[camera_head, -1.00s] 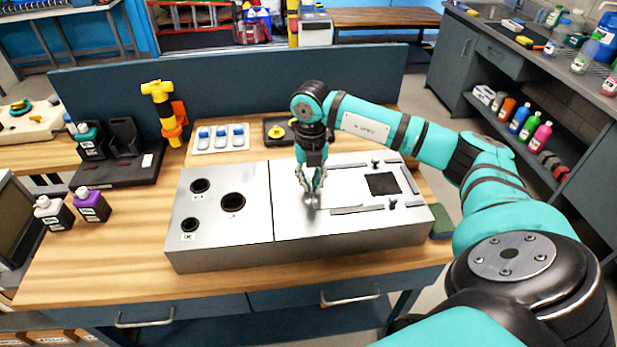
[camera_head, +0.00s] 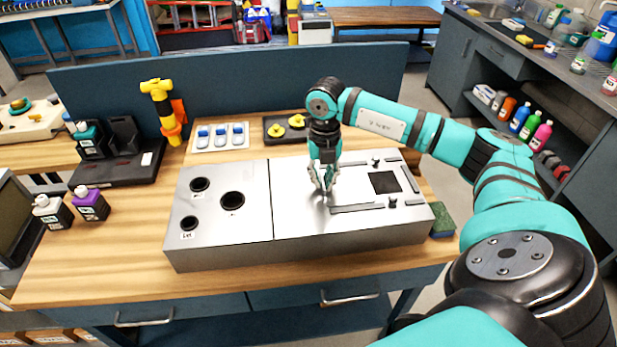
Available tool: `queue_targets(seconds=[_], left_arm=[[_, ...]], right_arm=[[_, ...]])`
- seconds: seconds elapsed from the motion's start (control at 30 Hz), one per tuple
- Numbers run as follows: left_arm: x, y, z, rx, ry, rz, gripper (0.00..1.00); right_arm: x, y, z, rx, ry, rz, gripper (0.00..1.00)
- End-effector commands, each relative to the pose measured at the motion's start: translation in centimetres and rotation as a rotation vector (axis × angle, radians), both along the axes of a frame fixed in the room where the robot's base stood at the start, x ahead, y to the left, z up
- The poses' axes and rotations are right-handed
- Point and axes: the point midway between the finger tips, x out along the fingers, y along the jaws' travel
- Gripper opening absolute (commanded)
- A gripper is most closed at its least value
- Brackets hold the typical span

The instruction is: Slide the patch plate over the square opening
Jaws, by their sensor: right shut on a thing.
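The dark square opening (camera_head: 384,182) is in the right half of the metal duct box, uncovered. Guide rails run beside it: a far rail (camera_head: 364,165) and a near rail (camera_head: 358,208). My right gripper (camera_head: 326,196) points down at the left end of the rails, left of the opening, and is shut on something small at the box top. The patch plate's outline cannot be told apart from the shiny metal around the fingers, so the held thing looks like part of it, partly hidden. My left gripper is not in view.
The duct box (camera_head: 220,255) has several round holes at left. Dark clamp knobs stand by the rails (camera_head: 392,203). A green sponge block (camera_head: 442,222) lies at right. A tray with yellow parts (camera_head: 287,128) and a blue-piece tray (camera_head: 220,137) are behind. Bottles (camera_head: 90,203) stand left.

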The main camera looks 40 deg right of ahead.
Motion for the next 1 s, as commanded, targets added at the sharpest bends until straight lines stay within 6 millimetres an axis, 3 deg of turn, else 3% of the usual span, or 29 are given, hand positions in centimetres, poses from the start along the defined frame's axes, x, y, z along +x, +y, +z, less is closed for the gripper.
queue_targets(seconds=[1.0], left_arm=[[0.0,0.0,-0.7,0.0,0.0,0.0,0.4]], right_arm=[[-1.6,-2.6,0.0,-0.001,0.001,0.0,0.0]])
